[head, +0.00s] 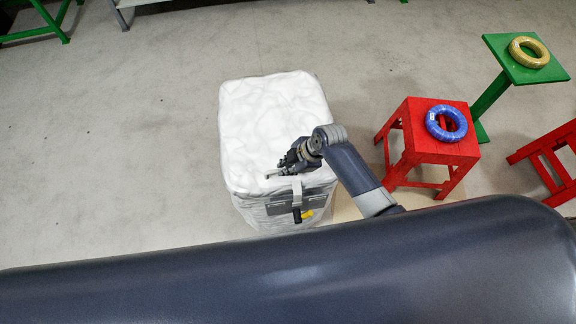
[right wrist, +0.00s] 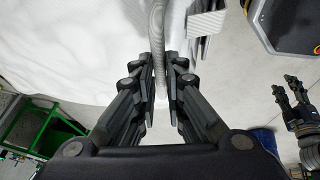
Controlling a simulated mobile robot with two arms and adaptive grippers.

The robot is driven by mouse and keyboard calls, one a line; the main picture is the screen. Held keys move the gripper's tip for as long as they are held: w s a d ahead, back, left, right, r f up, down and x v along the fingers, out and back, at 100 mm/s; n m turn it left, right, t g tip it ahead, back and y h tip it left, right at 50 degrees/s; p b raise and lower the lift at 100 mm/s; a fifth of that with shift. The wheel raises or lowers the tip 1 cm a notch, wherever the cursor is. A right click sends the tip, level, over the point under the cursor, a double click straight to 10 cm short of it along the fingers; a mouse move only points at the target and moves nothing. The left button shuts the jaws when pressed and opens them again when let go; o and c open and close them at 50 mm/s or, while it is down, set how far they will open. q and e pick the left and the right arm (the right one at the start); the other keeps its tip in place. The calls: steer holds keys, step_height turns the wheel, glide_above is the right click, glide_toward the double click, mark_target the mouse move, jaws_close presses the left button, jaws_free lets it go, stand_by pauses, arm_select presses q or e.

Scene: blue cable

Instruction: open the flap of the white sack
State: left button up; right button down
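The white sack (head: 272,108) stands upright on the floor in the middle of the head view, its crumpled top lying closed. A pale strap (head: 297,190) hangs over its front edge. My right gripper (head: 277,170) is at the front edge of the top. In the right wrist view its fingers (right wrist: 161,85) are close together around a thin grey ribbed strip (right wrist: 158,40), seemingly the flap's edge; the contact is partly hidden. A dark gripper, likely my left one (right wrist: 285,92), shows at the right of that view; its finger gap is unclear.
A red stool (head: 415,160) with a blue cable coil (head: 434,123) stands right of the sack. Behind it is a green stand (head: 495,50) with a yellow coil (head: 516,52). Another red stool (head: 550,160) is at the far right. The floor left of the sack is clear.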

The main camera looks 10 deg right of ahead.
steer(key=shift+r, duration=0.1)
steer(key=w+r+g+p, duration=0.2)
steer(key=w+r, duration=0.4)
steer(key=r, duration=0.6)
steer(key=w+r+g+p, duration=0.2)
steer(key=w+r, duration=0.4)
steer(key=r, duration=0.5)
steer(key=shift+w+r+m+p, duration=0.2)
steer(key=shift+r+m+p, duration=0.15)
steer(key=shift+m, duration=0.05)
